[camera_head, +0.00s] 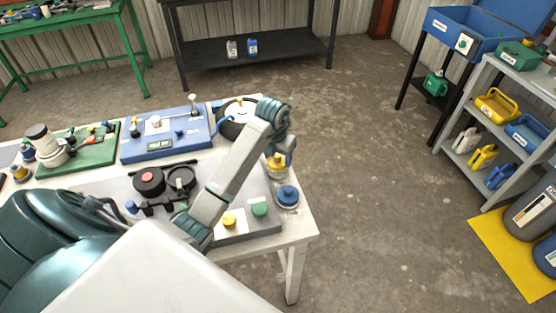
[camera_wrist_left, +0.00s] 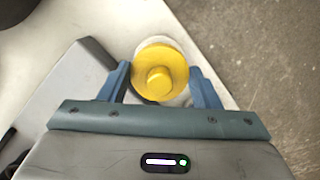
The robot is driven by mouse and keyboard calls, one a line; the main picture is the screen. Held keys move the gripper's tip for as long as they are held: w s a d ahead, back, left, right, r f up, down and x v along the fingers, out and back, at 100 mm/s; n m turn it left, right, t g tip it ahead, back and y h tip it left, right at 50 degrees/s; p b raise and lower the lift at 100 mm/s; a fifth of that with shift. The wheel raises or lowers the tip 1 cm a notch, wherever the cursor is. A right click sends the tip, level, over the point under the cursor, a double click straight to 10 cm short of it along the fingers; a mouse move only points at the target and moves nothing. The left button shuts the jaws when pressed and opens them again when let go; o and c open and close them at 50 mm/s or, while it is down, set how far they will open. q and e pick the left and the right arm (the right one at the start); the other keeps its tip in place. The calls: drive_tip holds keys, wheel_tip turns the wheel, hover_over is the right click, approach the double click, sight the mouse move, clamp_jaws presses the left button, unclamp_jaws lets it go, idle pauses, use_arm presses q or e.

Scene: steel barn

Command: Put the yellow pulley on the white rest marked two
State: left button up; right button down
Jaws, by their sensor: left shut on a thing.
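The yellow pulley (camera_head: 276,161) is near the right end of the white table, between the fingers of my left gripper (camera_head: 279,157). In the left wrist view the pulley (camera_wrist_left: 160,72) is a yellow disc with a round hub, and my left gripper (camera_wrist_left: 160,78) is shut on its sides. A pale round shape (camera_wrist_left: 160,42) shows behind the pulley's edge, perhaps a white rest. I cannot tell whether the pulley touches it, and no number is readable. A blue pulley (camera_head: 288,194) sits on a pale round base nearer the table's front corner.
A blue board (camera_head: 168,137) and a green board (camera_head: 88,151) with parts stand behind. The table's right edge is close; floor lies beyond.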

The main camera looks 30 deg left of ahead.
use_arm(q)
drive_tip(key=shift+f, duration=1.05)
use_arm(e)
drive_tip(key=shift+d+r, duration=0.4)
drive_tip(key=shift+d, duration=0.1)
use_arm(q)
drive_tip(key=shift+f, duration=0.15)
drive_tip(key=o, duration=1.1)
drive_tip(key=shift+c, duration=0.2)
use_arm(e)
drive_tip(key=shift+f, duration=0.15)
drive_tip(key=shift+a, duration=0.1)
